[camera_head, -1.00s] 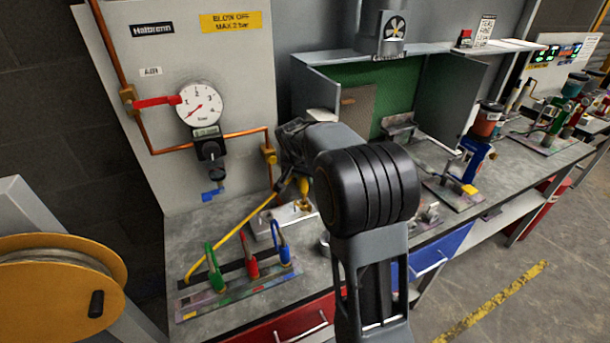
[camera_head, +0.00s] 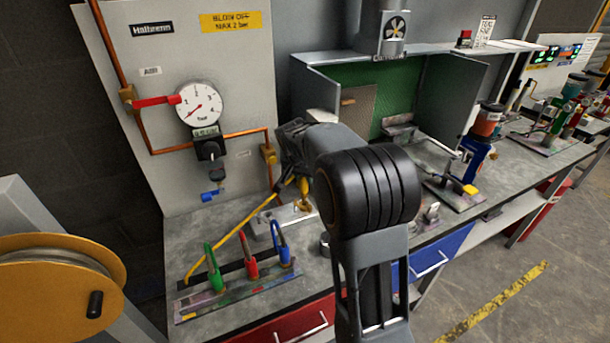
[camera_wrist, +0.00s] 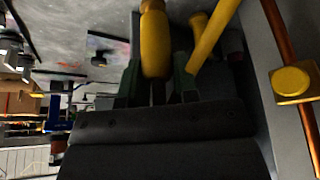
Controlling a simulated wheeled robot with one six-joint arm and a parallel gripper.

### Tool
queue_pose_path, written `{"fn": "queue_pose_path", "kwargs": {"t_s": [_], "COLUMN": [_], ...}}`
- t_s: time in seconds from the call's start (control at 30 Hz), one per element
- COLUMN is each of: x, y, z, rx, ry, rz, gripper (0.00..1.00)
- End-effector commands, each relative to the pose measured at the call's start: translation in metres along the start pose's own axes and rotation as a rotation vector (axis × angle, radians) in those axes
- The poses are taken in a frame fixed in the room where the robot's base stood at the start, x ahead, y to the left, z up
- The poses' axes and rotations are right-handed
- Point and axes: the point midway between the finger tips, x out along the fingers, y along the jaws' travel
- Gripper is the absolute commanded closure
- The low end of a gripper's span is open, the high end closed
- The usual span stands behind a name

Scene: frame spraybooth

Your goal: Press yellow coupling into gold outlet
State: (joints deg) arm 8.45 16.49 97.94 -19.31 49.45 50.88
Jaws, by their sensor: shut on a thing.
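The yellow coupling (camera_wrist: 155,42) is held between the two green-tipped fingers of my gripper (camera_wrist: 158,84) in the wrist view. In the head view the coupling (camera_head: 304,187) shows just past my wrist, above a small metal plate on the bench, and my arm hides most of the gripper. A gold stub (camera_head: 304,207) stands on that plate, just below the coupling; I cannot tell whether they touch. It may be the gold outlet. The yellow hose (camera_head: 240,235) runs down left along the bench.
A copper pipe with a gold block (camera_head: 268,154) runs on the wall panel beside the gripper; the block (camera_wrist: 292,82) is close right in the wrist view. A rack (camera_head: 240,295) with green, red and blue hooked pieces stands in front. A spray booth (camera_head: 395,90) stands behind.

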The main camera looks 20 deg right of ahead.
Motion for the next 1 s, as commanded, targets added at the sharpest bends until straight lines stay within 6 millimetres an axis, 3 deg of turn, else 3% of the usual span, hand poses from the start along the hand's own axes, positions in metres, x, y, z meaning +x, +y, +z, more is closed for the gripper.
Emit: {"fn": "queue_pose_path", "kwargs": {"t_s": [1.0], "x": [0.021], "y": [0.000], "z": [0.009], "rx": [0.000], "ry": [0.000], "rz": [0.000], "gripper": [0.98]}}
